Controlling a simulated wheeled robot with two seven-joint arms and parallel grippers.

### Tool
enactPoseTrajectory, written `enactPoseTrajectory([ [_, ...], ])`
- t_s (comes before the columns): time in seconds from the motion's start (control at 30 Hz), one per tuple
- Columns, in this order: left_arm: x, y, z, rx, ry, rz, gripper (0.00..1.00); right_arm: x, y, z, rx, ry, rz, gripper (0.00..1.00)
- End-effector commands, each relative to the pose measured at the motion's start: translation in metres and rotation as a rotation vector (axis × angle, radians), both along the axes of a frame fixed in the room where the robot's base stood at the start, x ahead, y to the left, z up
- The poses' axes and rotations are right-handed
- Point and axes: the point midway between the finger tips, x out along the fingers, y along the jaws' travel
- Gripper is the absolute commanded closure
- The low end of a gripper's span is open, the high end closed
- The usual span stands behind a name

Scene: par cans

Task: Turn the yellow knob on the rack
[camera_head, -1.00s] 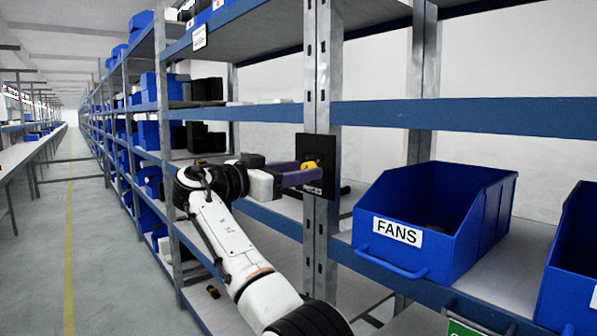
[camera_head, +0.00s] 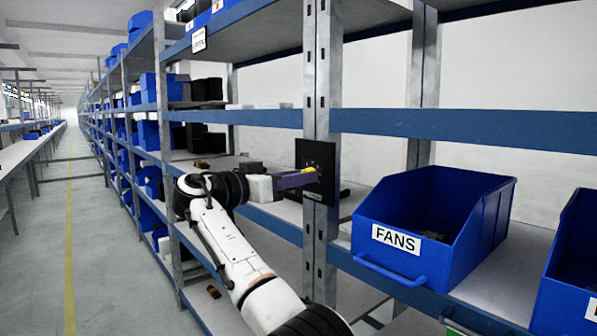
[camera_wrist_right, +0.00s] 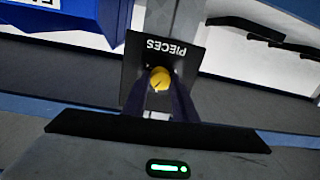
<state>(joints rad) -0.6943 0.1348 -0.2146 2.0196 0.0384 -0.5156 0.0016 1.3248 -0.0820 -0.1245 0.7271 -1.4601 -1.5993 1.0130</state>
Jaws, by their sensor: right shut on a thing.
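The yellow knob (camera_wrist_right: 160,79) sits on a black panel (camera_wrist_right: 190,60) lettered "PIECES" in the right wrist view. The panel (camera_head: 322,160) is fixed to a grey rack post in the head view, and a bit of the knob (camera_head: 309,170) shows there. My right gripper (camera_head: 303,177) reaches the panel from the left, its purple fingers at the knob. In the right wrist view the fingers (camera_wrist_right: 160,88) are closed on both sides of the knob. The knob's lower part is hidden between them. My left gripper is not in view.
A blue bin labelled "FANS" (camera_head: 430,225) stands on the shelf right of the post, with another blue bin (camera_head: 578,270) further right. Blue shelf beams (camera_head: 460,128) run across the rack. The aisle floor (camera_head: 110,260) at left is clear.

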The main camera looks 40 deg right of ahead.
Motion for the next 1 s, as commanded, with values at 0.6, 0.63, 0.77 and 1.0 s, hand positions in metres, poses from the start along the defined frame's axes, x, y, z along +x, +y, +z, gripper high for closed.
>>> enactPoseTrajectory([
  [0.6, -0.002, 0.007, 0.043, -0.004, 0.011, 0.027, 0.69, 0.001, 0.001, 0.006, -0.046, 0.578, 0.002, 0.97],
  [0.63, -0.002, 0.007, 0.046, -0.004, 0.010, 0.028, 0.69, 0.001, 0.001, 0.006, -0.048, 0.606, 0.002, 0.97],
  [0.77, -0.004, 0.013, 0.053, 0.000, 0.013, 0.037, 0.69, 0.001, 0.001, 0.006, -0.057, 0.730, 0.001, 0.97],
  [1.0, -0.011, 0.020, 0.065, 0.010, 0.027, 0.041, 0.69, 0.002, 0.001, 0.006, -0.076, 0.957, 0.001, 0.97],
])
